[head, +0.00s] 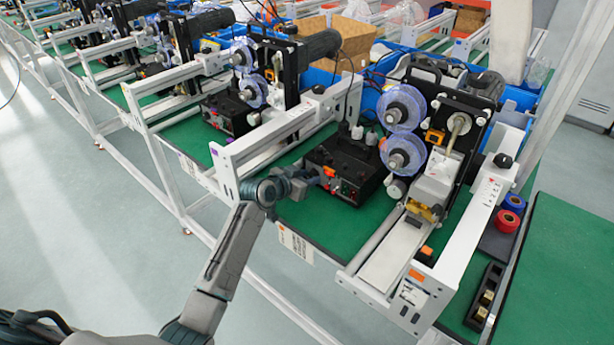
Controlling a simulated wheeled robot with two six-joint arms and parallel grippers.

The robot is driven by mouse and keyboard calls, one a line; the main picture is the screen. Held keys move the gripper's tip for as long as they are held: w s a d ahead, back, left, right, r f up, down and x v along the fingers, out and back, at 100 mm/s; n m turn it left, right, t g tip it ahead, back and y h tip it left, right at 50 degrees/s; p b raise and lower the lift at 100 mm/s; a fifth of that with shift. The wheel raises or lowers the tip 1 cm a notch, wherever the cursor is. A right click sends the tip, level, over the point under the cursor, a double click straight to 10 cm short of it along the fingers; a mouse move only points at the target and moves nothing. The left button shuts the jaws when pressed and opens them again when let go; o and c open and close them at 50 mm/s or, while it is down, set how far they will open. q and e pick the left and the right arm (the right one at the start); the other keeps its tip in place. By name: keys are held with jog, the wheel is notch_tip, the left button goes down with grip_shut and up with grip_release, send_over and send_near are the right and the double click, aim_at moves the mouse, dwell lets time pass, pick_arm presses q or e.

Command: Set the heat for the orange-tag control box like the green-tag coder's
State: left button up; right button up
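The orange-tag control box (352,160) is a black box on the green table. An orange tag (329,171) is on its front, with small red and green spots beside it. My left gripper (318,179) is at the left part of this front face, very near or touching it. Its fingers are small and dark, so I cannot tell whether they are open or shut, or whether they touch a knob. The box's dial settings are too small to read. I cannot make out a green tag on any coder. My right gripper is not in view.
A white frame rail (285,140) stands just left of the box. The near coder with blue film reels (405,108) stands behind and right. Another black control box (228,112) is farther left. Red and blue tape rolls (507,221) lie at right. The floor at left is clear.

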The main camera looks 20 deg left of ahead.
pick_arm(q)
jog(key=shift+w, duration=0.1)
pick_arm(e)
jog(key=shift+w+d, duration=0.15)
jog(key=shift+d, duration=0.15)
pick_arm(q)
jog(key=c, duration=0.7)
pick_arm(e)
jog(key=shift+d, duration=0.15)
pick_arm(q)
jog(key=shift+d, duration=0.1)
jog(key=shift+f+m+y+b, duration=0.1)
jog(key=shift+m+y+b, duration=0.25)
jog(key=shift+m, duration=0.35)
jog(key=shift+d+m+t+y, duration=0.15)
jog(key=shift+m+t+y, duration=0.35)
jog(key=shift+m+y, duration=0.4)
jog(key=shift+m+b, duration=0.4)
jog(key=shift+m, duration=0.3)
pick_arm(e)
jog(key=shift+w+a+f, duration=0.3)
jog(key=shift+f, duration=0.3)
pick_arm(q)
jog(key=shift+t+y, duration=0.25)
jog(key=shift+t, duration=0.05)
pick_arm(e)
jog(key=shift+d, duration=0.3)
